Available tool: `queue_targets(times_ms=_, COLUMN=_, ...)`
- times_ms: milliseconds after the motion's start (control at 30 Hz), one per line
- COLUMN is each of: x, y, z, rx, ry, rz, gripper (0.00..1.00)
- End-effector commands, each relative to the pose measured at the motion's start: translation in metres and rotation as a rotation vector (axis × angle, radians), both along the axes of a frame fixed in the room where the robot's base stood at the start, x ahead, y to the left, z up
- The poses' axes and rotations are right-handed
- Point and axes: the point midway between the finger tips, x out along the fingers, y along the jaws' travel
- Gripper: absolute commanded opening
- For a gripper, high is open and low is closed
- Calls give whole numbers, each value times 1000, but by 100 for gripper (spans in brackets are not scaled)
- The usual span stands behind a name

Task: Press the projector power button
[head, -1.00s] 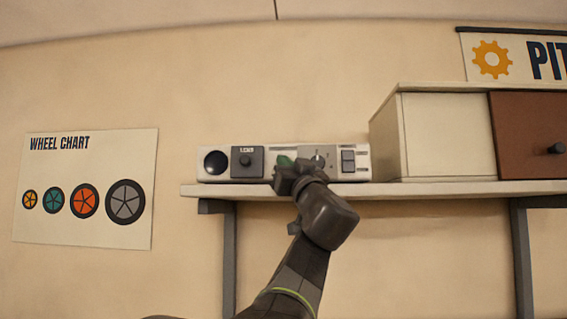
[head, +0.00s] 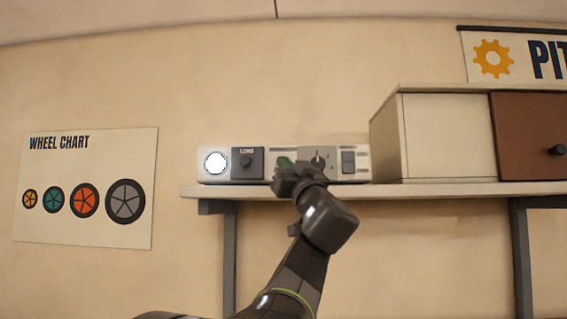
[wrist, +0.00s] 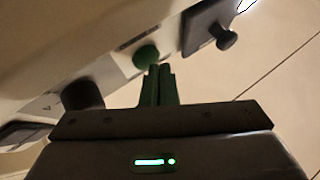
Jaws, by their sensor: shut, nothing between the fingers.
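The projector (head: 340,150) is a long white box on a wall shelf. Its round lens (head: 215,163) at the left end glows bright white. A round green button (head: 285,162) on its front is partly hidden behind my gripper in the head view; it shows more clearly in the wrist view (wrist: 145,55). My gripper (head: 287,172) is shut and empty, with its fingertips at the green button. In the wrist view the shut fingers (wrist: 159,72) end right at the button's edge; I cannot tell whether they touch it.
The shelf (head: 430,188) runs below. A cabinet (head: 447,135) stands to the right.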

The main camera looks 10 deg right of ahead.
Motion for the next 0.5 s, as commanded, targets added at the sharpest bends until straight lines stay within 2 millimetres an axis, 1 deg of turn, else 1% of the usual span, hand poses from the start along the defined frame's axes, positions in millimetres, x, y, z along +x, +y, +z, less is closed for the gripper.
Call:
queue_targets(times_ms=267, x=-2, y=1, z=0, rx=0, ry=-1, rz=0, gripper=0)
queue_targets(times_ms=367, x=-8, y=2, z=1, rx=-1, ry=-2, rz=-1, gripper=0)
queue_targets(times_ms=500, x=-21, y=6, z=1, rx=-1, ry=-2, rz=-1, gripper=0)
